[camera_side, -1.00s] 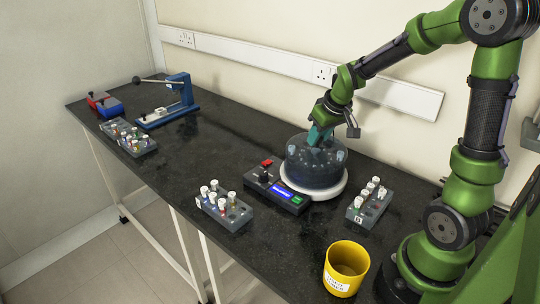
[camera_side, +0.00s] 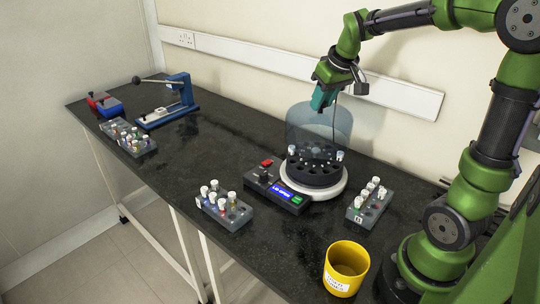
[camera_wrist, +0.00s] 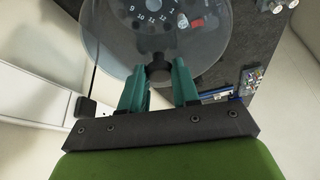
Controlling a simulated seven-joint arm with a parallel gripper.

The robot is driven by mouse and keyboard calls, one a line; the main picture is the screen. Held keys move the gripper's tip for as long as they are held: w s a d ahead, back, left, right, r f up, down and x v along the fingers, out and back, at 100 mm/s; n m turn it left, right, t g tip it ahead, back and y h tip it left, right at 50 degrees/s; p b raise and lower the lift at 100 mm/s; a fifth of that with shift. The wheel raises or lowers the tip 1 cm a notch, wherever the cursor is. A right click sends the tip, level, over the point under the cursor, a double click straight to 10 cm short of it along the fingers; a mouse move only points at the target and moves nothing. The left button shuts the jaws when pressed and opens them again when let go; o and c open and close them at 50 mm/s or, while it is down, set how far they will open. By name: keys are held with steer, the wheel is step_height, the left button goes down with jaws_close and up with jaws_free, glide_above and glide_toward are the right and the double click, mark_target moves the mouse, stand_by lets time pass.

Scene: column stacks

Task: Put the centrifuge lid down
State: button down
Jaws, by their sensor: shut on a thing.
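The centrifuge lid (camera_side: 318,118) is a clear, bluish, see-through dome. It is raised above the centrifuge (camera_side: 316,180), whose dark rotor with several holes and a few white-capped tubes shows under it. My gripper (camera_side: 318,104) is at the lid's top, its teal fingers shut on the lid's knob. In the wrist view my gripper (camera_wrist: 159,85) has its two fingers on either side of the dark knob (camera_wrist: 158,72), and the clear lid (camera_wrist: 110,35) spreads beyond it. The centrifuge's control box (camera_side: 277,190) has a lit blue display and a red part on top.
A tube rack (camera_side: 224,210) stands in front of the control box, another (camera_side: 369,203) right of the centrifuge. A yellow cup (camera_side: 346,268) is near the front edge. A blue press device (camera_side: 170,103) and a third rack (camera_side: 128,139) are at far left. The bench between is clear.

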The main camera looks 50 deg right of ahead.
steer(key=shift+r, duration=0.1)
step_height(320, 180, up, 5)
steer(key=shift+r, duration=0.15)
steer(key=s+a+n+g+y, duration=0.2)
steer(key=s+a+n+y, duration=0.15)
steer(key=a+n, duration=0.8)
steer(key=s+a+n+g+y, duration=0.2)
steer(key=s+a+n, duration=0.3)
steer(key=a+n, duration=0.6)
step_height(320, 180, down, 20)
steer(key=m, duration=0.1)
steer(key=shift+w+a+r, duration=0.25)
steer(key=shift+w+a, duration=0.05)
steer(key=shift+a, duration=0.05)
steer(key=shift+f, duration=0.1)
steer(key=c, duration=0.8)
jaws_free()
